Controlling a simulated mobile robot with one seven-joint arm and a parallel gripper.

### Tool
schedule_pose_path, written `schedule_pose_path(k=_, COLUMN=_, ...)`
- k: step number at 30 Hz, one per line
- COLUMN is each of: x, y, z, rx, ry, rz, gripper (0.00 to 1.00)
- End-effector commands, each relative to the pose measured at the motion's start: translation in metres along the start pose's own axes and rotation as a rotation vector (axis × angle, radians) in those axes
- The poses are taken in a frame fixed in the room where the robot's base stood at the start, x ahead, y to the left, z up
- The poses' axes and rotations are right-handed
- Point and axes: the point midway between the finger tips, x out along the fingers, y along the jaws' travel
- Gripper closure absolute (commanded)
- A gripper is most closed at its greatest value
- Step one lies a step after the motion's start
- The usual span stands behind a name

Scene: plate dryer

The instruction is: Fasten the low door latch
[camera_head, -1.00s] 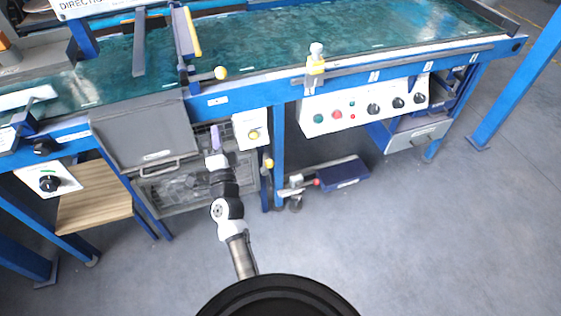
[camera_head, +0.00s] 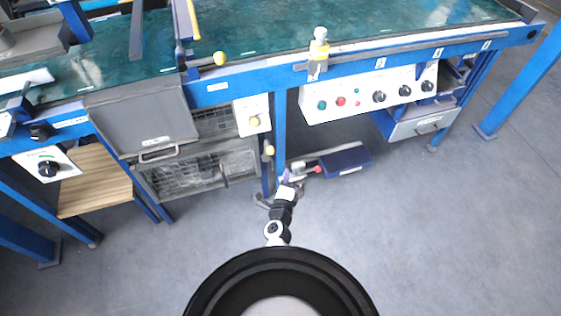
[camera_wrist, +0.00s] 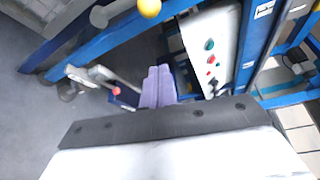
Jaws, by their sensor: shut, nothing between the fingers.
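The low door (camera_head: 205,175), a grey frame with wire mesh, sits under the tilted grey panel (camera_head: 148,115) on the left of the machine in the head view. A yellow-knobbed handle (camera_head: 269,150), which looks like its latch, is on the blue post at the door's right. Its exact setting is too small to tell. A yellow ball knob (camera_wrist: 150,8) shows at the top of the wrist view; I cannot tell which knob it is. My gripper (camera_head: 287,178) is low, right of and below the handle, apart from it. Its purple fingers (camera_wrist: 158,86) are shut and empty.
A blue foot pedal (camera_head: 345,160) with a red knob lies on the floor close right of my gripper. The blue post (camera_head: 279,130) stands just behind it. A button panel (camera_head: 365,95) hangs above right. The grey floor (camera_head: 400,230) in front is clear.

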Motion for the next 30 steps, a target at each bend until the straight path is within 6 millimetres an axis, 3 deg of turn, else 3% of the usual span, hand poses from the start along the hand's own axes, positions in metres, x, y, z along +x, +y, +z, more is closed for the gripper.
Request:
schedule_pose_path(k=5, x=0.022, y=-0.001, z=0.001, rx=0.0, ry=-0.001, rz=-0.002, gripper=1.0)
schedule_pose_path(k=17, x=0.098, y=0.001, z=0.0, rx=0.001, ry=0.0, rz=-0.003, gripper=1.0)
schedule_pose_path(k=24, x=0.086, y=-0.003, z=0.032, rx=0.0, ry=-0.003, rz=0.001, gripper=1.0)
schedule_pose_path(k=30, x=0.084, y=-0.001, z=0.038, rx=-0.001, ry=-0.001, rz=0.0, gripper=1.0)
